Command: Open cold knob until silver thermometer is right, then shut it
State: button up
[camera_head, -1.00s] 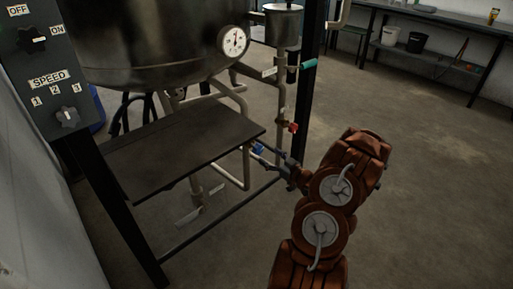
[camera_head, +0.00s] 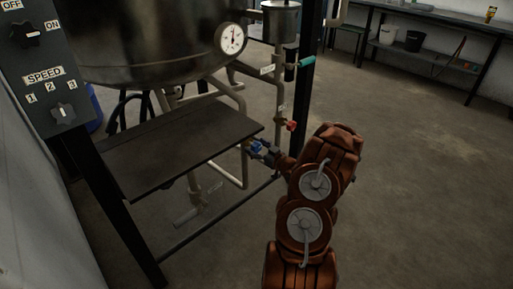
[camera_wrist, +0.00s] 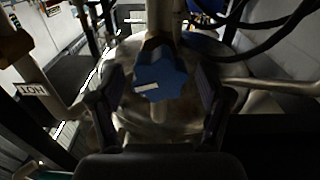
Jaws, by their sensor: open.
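The blue knob (camera_wrist: 160,76), with a white mark on its face, sits between the fingers of my open gripper (camera_wrist: 160,98) in the wrist view. A finger is on each side, with visible gaps. In the head view my gripper (camera_head: 268,155) is at the blue knob (camera_head: 256,147), beside the dark shelf's right edge. A round white dial thermometer (camera_head: 231,39) with a silver rim is on the big kettle (camera_head: 150,45). Its needle points roughly upward; the scale is too small to read.
A red knob (camera_head: 291,125) and a teal handle (camera_head: 305,65) are on the pipes nearby. A dark shelf (camera_head: 180,145) lies left of my gripper. A black post (camera_head: 306,80) stands behind. A control panel (camera_head: 40,60) is at far left. Open floor lies right.

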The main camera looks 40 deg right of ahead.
jog(key=c, duration=1.2)
jog(key=shift+o, duration=0.2)
jog(key=shift+r+m+p, duration=0.1)
jog(key=shift+m+p, duration=0.2)
jog(key=shift+p, duration=0.25)
jog(key=m+p, duration=0.1)
jog(key=p, duration=0.1)
jog(key=m+p, duration=0.2)
jog(key=shift+d+r+m, duration=0.15)
jog(key=shift+m, duration=0.15)
jog(key=m+p, duration=0.2)
jog(key=m, duration=0.1)
jog(key=m+p, duration=0.1)
jog(key=m, duration=0.1)
jog(key=shift+d+f+p, duration=0.1)
jog(key=shift+f+p, duration=0.15)
jog(key=shift+p, duration=0.05)
jog(key=m, duration=0.3)
jog(key=m+p, duration=0.1)
jog(key=m, duration=0.2)
jog(key=shift+d+f+m, duration=0.1)
jog(key=shift+f+m, duration=0.1)
jog(key=shift+m, duration=0.2)
jog(key=m, duration=0.5)
jog(key=shift+f+m+p, duration=0.15)
jog(key=shift+m+p, duration=0.15)
jog(key=shift+p, duration=0.1)
